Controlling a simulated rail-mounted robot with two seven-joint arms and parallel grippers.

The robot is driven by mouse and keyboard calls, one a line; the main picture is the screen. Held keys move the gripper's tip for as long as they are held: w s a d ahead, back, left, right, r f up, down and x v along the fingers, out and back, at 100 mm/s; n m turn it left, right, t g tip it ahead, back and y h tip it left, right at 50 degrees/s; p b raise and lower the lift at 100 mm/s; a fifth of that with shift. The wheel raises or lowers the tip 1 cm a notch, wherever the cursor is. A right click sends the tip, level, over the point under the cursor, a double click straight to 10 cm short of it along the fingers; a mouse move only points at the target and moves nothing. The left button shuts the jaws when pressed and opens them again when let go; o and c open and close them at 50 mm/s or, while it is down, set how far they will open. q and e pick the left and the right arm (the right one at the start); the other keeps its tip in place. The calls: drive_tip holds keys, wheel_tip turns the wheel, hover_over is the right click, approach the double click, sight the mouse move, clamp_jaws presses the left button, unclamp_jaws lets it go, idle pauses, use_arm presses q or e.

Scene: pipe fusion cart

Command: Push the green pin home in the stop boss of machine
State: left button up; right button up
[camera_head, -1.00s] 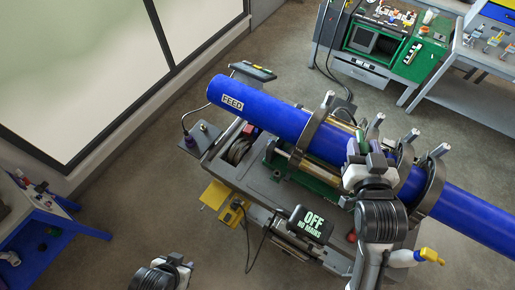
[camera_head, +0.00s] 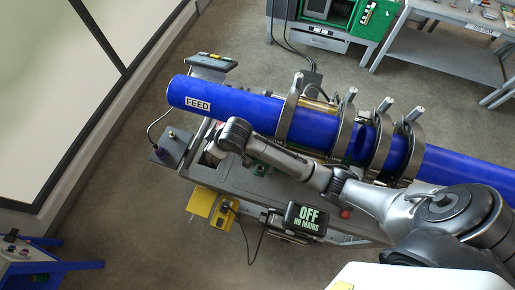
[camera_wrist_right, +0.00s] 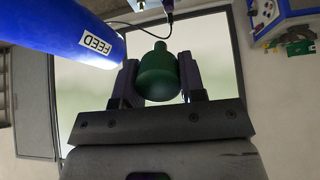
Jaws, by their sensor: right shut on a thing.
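In the right wrist view, my right gripper (camera_wrist_right: 158,64) is shut on a green pin (camera_wrist_right: 158,80), a bottle-shaped piece with a rounded shoulder and narrower neck, gripped between the two jaws. In the head view my right arm reaches from the lower right across the front of the machine (camera_head: 236,178). Its wrist is beside the near side of the blue pipe (camera_head: 240,108), near the FEED end. The jaws and pin are hidden there. I cannot make out the stop boss. My left gripper is not in view.
Grey ring clamps (camera_head: 346,130) with upright posts hold the pipe. A control panel (camera_head: 208,62) stands behind the pipe's left end.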

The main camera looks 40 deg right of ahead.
drive_tip(key=s+d+f+g+h, duration=0.1)
drive_tip(key=s+d+f+g, duration=0.2)
drive_tip(key=d+f, duration=0.3)
drive_tip(key=s+d+f+g+h, duration=0.2)
drive_tip(key=s+d+f+g, duration=0.2)
drive_tip(key=d+f, duration=0.3)
wheel_tip(320, 180, down, 5)
drive_tip(key=shift+s+d+r+n+g+h, duration=0.15)
drive_tip(key=shift+n+g+h, duration=0.15)
drive_tip(key=shift+n+g, duration=0.1)
drive_tip(key=shift+r, duration=0.15)
drive_tip(key=shift+f+b, duration=2.35)
drive_tip(key=shift+f, duration=1.55)
drive_tip(key=shift+f, duration=0.2)
